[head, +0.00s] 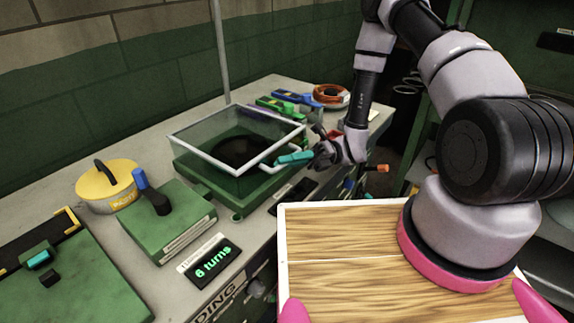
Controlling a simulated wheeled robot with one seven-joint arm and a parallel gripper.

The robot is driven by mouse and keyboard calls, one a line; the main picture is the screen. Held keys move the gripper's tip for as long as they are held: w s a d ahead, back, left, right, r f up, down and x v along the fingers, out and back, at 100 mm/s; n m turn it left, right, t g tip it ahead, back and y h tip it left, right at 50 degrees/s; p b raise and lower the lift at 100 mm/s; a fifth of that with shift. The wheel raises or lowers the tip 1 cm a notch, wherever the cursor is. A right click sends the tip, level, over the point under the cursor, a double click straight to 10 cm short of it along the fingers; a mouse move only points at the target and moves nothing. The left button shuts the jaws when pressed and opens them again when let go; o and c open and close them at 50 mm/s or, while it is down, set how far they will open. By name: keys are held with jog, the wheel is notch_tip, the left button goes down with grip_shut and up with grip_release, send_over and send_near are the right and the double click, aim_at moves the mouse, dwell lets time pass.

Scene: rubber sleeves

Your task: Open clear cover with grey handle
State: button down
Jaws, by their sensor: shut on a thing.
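The clear cover (205,139) has a thin pale frame and sits above a green box (246,200) with a dark round opening. I cannot tell whether the cover rests on the box or is slightly raised. A bar with a teal grip (294,158) runs from the cover's near right side; its grey part shows next to the cover. My gripper (314,156) is at the right end of this handle and shut on it. The fingertips are small and partly hidden in this view.
On the bench, a yellow round container (107,188) and a green block with a blue lever (165,215) stand to the left. Green and blue tools (290,99) and an orange coil (331,95) lie behind. A wooden-topped surface (340,235) is in front.

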jog(key=w+a+r+m+t+h, duration=0.1)
jog(key=w+a+r+m, duration=0.35)
jog(key=r, duration=0.55)
jog(key=w+a+r+m+t+h, duration=0.1)
jog(key=w+a+r+m, duration=0.3)
jog(key=r, duration=0.6)
jog(key=w+a+r+m+h, duration=0.1)
jog(key=w+a+r, duration=0.2)
jog(key=w+a, duration=0.3)
jog(key=w+a+r+m+h, duration=0.1)
jog(key=w+a+r+m, duration=0.1)
jog(key=w+a, duration=0.5)
jog(key=a+r, duration=0.1)
jog(key=a, duration=0.2)
jog(key=shift+a+r, duration=0.25)
jog(key=shift+a, duration=0.05)
jog(key=c, duration=0.8)
grip_release()
jog(key=shift+c, duration=0.2)
jog(key=v, duration=1.1)
